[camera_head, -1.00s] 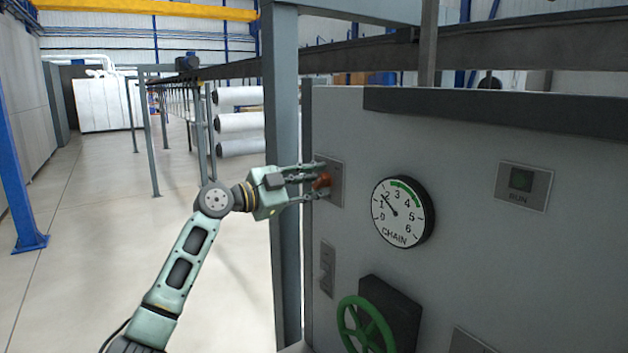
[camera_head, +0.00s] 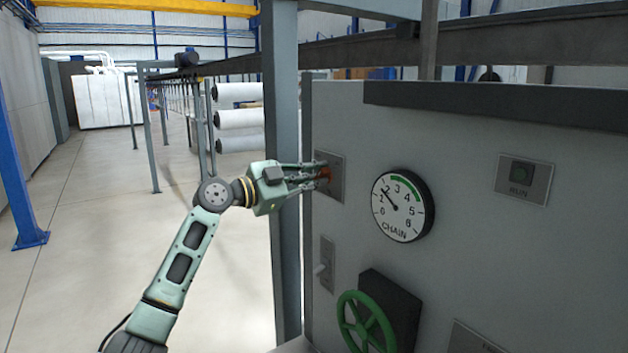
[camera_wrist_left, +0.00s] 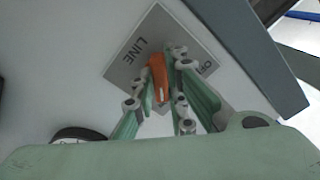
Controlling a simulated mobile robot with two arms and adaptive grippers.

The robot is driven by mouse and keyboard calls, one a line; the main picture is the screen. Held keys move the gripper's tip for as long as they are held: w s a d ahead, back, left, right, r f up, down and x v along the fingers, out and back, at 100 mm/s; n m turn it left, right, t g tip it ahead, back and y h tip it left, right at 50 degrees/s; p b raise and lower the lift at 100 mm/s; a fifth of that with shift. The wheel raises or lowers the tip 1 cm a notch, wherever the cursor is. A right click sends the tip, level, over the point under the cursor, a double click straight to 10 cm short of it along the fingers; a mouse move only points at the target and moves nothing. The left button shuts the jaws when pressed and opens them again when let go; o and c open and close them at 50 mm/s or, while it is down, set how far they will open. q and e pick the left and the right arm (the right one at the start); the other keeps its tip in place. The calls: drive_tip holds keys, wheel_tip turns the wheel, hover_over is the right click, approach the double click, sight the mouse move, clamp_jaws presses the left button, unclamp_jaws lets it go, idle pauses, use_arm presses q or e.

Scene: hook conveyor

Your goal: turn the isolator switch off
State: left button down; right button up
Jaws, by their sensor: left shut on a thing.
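The isolator switch has an orange-red handle (camera_head: 324,174) on a grey plate (camera_head: 336,190) near the left edge of the machine's grey panel. In the left wrist view the handle (camera_wrist_left: 157,79) stands on a plate (camera_wrist_left: 125,68) marked LINE, with a partly hidden word starting "OF" at its right corner. My left gripper (camera_head: 320,177) reaches the plate from the left and is shut on the handle, its fingers either side of it in the left wrist view (camera_wrist_left: 160,82). The fingers hide part of the handle and plate. My right gripper is not in view.
A CHAIN gauge (camera_head: 402,206) is right of the switch. A dark green RUN lamp (camera_head: 521,172) sits further right. Below are a small lever plate (camera_head: 327,264) and a green handwheel (camera_head: 366,322). A grey post (camera_head: 284,110) stands close behind my gripper. Open floor lies left.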

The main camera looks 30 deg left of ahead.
use_arm(q)
drive_tip(key=shift+d+n+b, duration=0.1)
drive_tip(key=shift+n+b, duration=0.2)
drive_tip(key=shift+n, duration=8.4)
drive_tip(key=c, duration=1.8)
unclamp_jaws()
drive_tip(key=shift+o, duration=0.2)
drive_tip(key=v, duration=1.2)
